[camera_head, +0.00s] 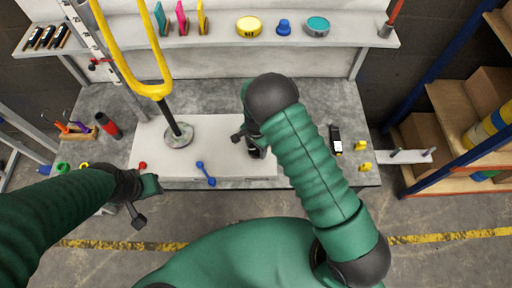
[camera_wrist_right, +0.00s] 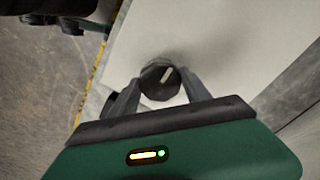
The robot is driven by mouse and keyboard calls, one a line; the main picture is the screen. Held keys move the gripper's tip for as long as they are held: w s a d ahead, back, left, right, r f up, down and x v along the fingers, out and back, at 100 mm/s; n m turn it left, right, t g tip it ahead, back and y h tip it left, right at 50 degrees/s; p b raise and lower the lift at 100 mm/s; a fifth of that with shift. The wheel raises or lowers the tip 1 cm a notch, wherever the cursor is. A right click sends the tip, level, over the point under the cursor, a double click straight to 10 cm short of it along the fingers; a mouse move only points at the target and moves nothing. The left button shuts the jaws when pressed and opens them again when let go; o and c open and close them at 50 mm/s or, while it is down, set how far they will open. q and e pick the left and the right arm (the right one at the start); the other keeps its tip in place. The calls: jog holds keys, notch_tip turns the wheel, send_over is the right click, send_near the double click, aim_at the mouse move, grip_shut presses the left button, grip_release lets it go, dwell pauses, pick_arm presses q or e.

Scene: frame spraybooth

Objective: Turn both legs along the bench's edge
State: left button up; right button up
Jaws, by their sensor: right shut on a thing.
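The yellow fork (camera_head: 153,91) stands on a black post over a round grey base (camera_head: 179,135). Its two legs run up from the crown and leave the top of the head view, leaning left. The bench (camera_head: 345,105) has its front edge below the white board (camera_head: 220,130). My right gripper (camera_head: 256,149) is low over the board's right part. In the right wrist view its fingers are closed around a dark knob (camera_wrist_right: 160,79) with a white mark; the arm hides most of it from the head. My left gripper (camera_head: 150,185) is at the bench's front left; its fingers are unclear.
A blue dumbbell-shaped part (camera_head: 205,173) lies at the front edge. A red-and-black cylinder (camera_head: 108,125) stands left. A black device (camera_head: 335,139) and yellow pieces (camera_head: 364,167) lie right. A rack (camera_head: 455,115) stands right.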

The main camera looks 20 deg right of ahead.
aim_at(256, 148)
jog(key=shift+w+r, duration=0.15)
jog(key=shift+w, duration=0.1)
jog(key=o, duration=1.2)
jog(key=shift+c, duration=0.2)
jog(key=shift+o, duration=1.1)
jog(key=shift+s, duration=0.1)
notch_tip(256, 148, up, 16)
jog(key=p, duration=0.1)
jog(key=shift+r+p, duration=0.25)
jog(key=shift+p, duration=0.05)
